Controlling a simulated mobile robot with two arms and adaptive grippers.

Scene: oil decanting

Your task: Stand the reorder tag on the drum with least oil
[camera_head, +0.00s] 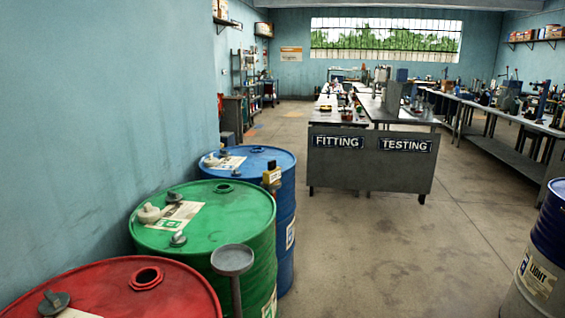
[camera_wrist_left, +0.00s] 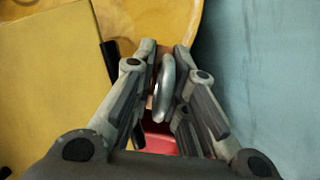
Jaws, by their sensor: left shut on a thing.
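My left gripper (camera_wrist_left: 163,50) shows in the left wrist view, closed on a grey metal loop (camera_wrist_left: 166,82). A red part (camera_wrist_left: 159,141) shows below the loop between the fingers. It may be the reorder tag, but I see no writing. Beyond the fingers is a curved orange-yellow surface (camera_wrist_left: 160,18) with a paler yellow panel at its left. In the head view a red drum (camera_head: 105,285), a green drum (camera_head: 222,205) and a blue drum (camera_head: 258,160) stand along the left wall. Their oil levels are hidden. My right gripper is in neither view.
A small yellow-and-dark piece (camera_head: 271,177) is at the blue drum's front rim. A grey dish on a post (camera_head: 233,259) stands before the green drum. Another blue-and-white drum (camera_head: 545,250) is at the right edge. The workbench (camera_head: 370,165) is ahead, with clear floor before it.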

